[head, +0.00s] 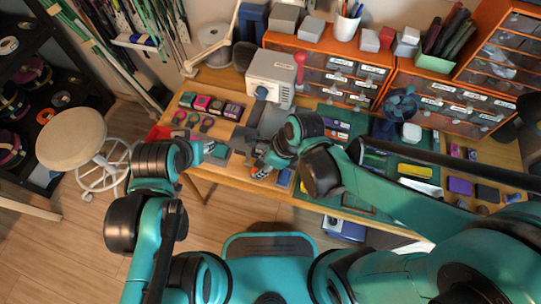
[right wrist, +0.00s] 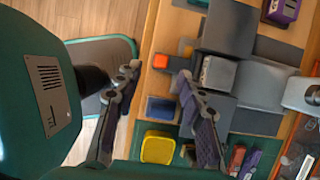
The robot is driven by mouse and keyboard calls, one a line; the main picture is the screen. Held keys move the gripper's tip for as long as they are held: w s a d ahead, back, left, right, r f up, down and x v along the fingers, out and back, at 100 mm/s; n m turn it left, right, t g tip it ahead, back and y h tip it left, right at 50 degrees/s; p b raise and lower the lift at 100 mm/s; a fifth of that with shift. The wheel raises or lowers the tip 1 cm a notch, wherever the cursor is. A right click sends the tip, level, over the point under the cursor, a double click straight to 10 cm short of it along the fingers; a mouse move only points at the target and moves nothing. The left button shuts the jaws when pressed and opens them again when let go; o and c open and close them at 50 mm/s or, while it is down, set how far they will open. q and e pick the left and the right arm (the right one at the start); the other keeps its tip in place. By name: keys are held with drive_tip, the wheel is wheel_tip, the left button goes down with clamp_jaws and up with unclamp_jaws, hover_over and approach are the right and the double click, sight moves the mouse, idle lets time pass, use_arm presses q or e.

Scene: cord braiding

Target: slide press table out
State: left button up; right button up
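The press (head: 271,73) is a pale box-shaped machine at the back of the bench in the head view, with a blue part on its front. Grey plates and blocks, apparently the press table, lie in front of it and show in the right wrist view (right wrist: 262,84). A grey block (right wrist: 217,73) with a pale face sits on its near side. My right gripper (right wrist: 157,80) is open, its fingers apart with nothing between them, on the near side of that block. My left gripper (head: 216,150) is over the bench's front left; its fingers are too small to read.
An orange block (right wrist: 160,61), a blue tray (right wrist: 161,108) and a yellow tray (right wrist: 157,147) lie close to my right gripper. Orange drawer units (head: 335,70) line the back. A stool (head: 72,140) stands at left. The front left floor is clear.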

drive_tip(key=v, duration=0.6)
drive_tip(key=shift+r, duration=0.15)
drive_tip(key=shift+d, duration=0.15)
idle(0.3)
drive_tip(key=d+r+n+t+h, duration=0.2)
drive_tip(key=d+n+t, duration=0.1)
drive_tip(key=d+n, duration=0.5)
drive_tip(key=w+d+r+n+t+h, duration=0.1)
drive_tip(key=d+r+n+t+h, duration=0.1)
drive_tip(key=d+n, duration=0.7)
drive_tip(key=n, duration=0.4)
drive_tip(key=shift+w+n+t, duration=0.25)
drive_tip(key=shift+n+t, duration=0.05)
drive_tip(key=shift+t, duration=0.1)
